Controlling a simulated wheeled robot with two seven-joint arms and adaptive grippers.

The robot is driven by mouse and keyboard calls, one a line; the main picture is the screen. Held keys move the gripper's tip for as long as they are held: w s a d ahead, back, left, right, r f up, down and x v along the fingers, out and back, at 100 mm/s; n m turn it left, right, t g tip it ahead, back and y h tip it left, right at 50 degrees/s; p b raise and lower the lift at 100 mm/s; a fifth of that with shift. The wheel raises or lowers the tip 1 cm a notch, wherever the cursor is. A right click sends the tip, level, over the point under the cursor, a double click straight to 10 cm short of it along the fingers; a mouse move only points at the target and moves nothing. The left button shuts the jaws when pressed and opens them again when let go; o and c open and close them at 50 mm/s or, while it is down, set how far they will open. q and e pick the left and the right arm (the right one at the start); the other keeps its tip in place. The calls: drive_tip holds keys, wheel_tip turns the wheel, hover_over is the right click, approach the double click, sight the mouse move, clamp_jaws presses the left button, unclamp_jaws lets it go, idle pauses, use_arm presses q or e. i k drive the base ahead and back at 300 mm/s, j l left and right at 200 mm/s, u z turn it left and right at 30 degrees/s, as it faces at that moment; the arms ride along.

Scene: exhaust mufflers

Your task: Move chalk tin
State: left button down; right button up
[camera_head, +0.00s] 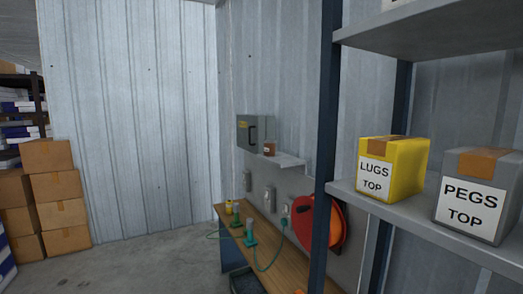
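No tin with a readable chalk label shows in the head view. A small reddish-brown container (270,149) with a pale label sits on a small wall shelf (291,161), beside a grey wall box (252,133). It is too small to read, so I cannot tell whether it is the chalk tin. Neither of my grippers is in view.
A grey shelf rack at right holds a yellow box marked LUGS TOP (393,168) and a grey box marked PEGS TOP (477,195). A wooden bench (284,268) with green-based items and an orange reel (336,224) stand behind. Cartons (58,185) are stacked left; floor between is clear.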

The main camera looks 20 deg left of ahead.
sight(270, 145)
drive_tip(key=i+j+z, duration=0.1)
drive_tip(key=i+j, duration=0.65)
drive_tip(key=j, duration=0.2)
drive_tip(key=i+j+z, duration=0.15)
drive_tip(key=i+j, duration=0.2)
drive_tip(key=j, duration=0.15)
